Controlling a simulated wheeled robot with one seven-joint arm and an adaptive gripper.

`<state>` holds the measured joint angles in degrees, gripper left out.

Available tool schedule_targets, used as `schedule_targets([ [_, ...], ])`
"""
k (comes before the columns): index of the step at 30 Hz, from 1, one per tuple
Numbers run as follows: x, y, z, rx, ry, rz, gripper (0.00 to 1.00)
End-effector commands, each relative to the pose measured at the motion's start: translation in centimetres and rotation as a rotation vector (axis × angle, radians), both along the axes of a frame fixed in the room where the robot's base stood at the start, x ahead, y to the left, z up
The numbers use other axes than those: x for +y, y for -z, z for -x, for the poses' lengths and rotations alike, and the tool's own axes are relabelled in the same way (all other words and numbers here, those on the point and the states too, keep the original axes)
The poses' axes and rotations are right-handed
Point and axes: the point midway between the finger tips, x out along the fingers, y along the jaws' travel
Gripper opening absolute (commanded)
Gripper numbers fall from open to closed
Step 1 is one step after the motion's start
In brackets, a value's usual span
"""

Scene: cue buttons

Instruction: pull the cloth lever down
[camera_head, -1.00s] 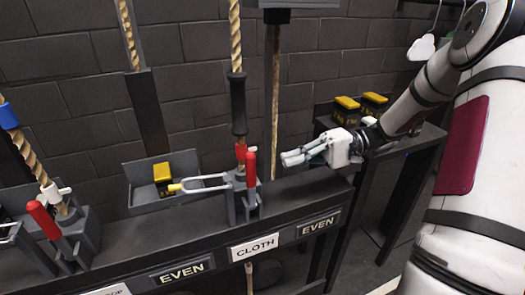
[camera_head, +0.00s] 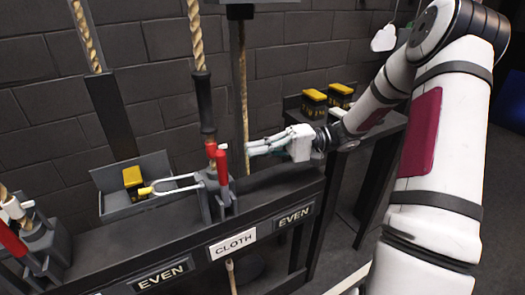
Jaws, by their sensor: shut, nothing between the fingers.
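The cloth lever is a red upright handle (camera_head: 222,163) on a grey clamp mount, above the white CLOTH label (camera_head: 232,244) on the front of the dark bench. A thick rope with a black sleeve (camera_head: 205,105) comes down into the mount, with a red band at its lower end. A metal fork with a yellow tip (camera_head: 146,191) sticks out to the left of the mount. My gripper (camera_head: 250,147) is shut and empty, to the right of the red handle, its fingers pointing left at it with a small gap in the picture.
A second red-handled lever (camera_head: 12,238) stands at the left edge. A yellow-topped block (camera_head: 133,180) sits in a grey tray left of the clamp. EVEN labels (camera_head: 294,216) flank CLOTH. Yellow-topped boxes (camera_head: 314,101) stand on a side table behind my arm. A thin rope hangs behind my fingers.

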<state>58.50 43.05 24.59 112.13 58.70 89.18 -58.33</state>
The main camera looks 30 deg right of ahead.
Motion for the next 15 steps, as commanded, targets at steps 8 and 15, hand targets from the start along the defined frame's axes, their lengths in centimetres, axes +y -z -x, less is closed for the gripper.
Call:
schedule_targets([
  [8, 4.5, 0.1, -1.0, 0.001, -0.003, 0.000, 0.00],
  [15, 6.0, 0.0, -1.3, 0.000, -0.001, 0.001, 0.00],
])
